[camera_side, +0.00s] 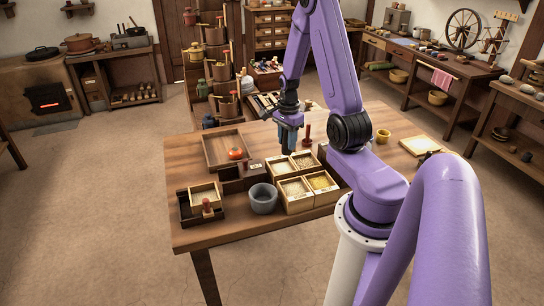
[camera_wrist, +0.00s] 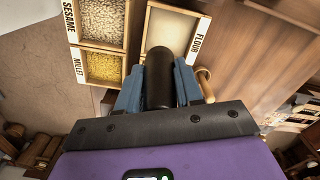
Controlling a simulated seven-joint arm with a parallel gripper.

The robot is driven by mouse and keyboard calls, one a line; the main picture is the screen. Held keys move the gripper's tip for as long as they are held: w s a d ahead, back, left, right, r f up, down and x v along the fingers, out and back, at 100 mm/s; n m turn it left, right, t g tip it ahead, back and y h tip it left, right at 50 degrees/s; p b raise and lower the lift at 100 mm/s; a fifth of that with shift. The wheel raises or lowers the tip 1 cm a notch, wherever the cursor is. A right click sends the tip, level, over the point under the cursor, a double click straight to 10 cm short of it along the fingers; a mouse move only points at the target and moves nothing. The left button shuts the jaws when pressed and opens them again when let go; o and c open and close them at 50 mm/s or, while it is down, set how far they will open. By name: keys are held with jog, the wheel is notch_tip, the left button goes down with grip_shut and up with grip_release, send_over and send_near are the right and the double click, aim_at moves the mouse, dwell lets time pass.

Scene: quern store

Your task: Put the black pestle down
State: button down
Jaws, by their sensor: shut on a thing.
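My gripper (camera_side: 287,138) is shut on the black pestle (camera_wrist: 158,77), which stands out between its blue fingers in the wrist view. In the side view the pestle (camera_side: 287,151) is a small dark shape pointing down, above or just behind the labelled boxes. In the wrist view its end overlaps the near edge of the flour box (camera_wrist: 172,35). I cannot tell its exact height, or whether it touches anything. A grey bowl (camera_side: 263,199) stands in front, left of the boxes.
Sesame (camera_wrist: 101,20) and millet (camera_wrist: 102,67) boxes adjoin the flour box. A wooden tray (camera_side: 218,143) holding a tomato (camera_side: 235,153) lies at the back left of the table (camera_side: 187,143). A red-handled tool (camera_side: 306,132) stands behind the boxes.

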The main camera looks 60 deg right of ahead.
jog(key=w+d+f, duration=0.2)
jog(key=w+f, duration=0.1)
jog(key=w+d+f, duration=0.5)
jog(key=w+f, duration=0.1)
jog(key=shift+w+d, duration=0.1)
jog(key=shift+d, duration=0.3)
jog(key=shift+f, duration=1.6)
jog(key=shift+f, duration=0.1)
jog(key=c, duration=0.7)
grip_release()
jog(key=shift+c, duration=0.2)
